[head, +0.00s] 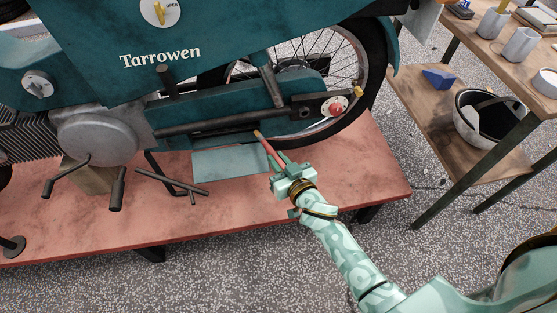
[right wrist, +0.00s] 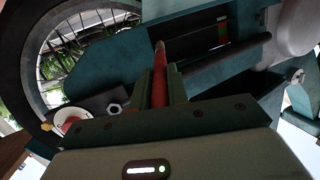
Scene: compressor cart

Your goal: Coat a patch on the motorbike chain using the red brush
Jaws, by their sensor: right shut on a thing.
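The red brush (head: 268,147) is held in my right gripper (head: 278,166), its pale tip pointing up and left towards the lower rear of the teal motorbike (head: 200,50). In the right wrist view the brush (right wrist: 159,75) stands between the closed fingers of the gripper (right wrist: 160,88). The tip is near the teal chain case (head: 225,107); I cannot tell whether it touches anything. In the right wrist view a dark slot (right wrist: 222,32) with a reddish strip shows in the teal casing. I cannot clearly make out the chain itself. My left gripper is out of view.
The bike stands on a red platform (head: 330,190). A teal plate (head: 230,164) is below the case, with the dark stand (head: 172,183) and pedals to its left. The rear wheel (head: 377,60) is beyond the gripper. A wooden cart (head: 425,100) at right holds cups and a bucket (head: 467,128).

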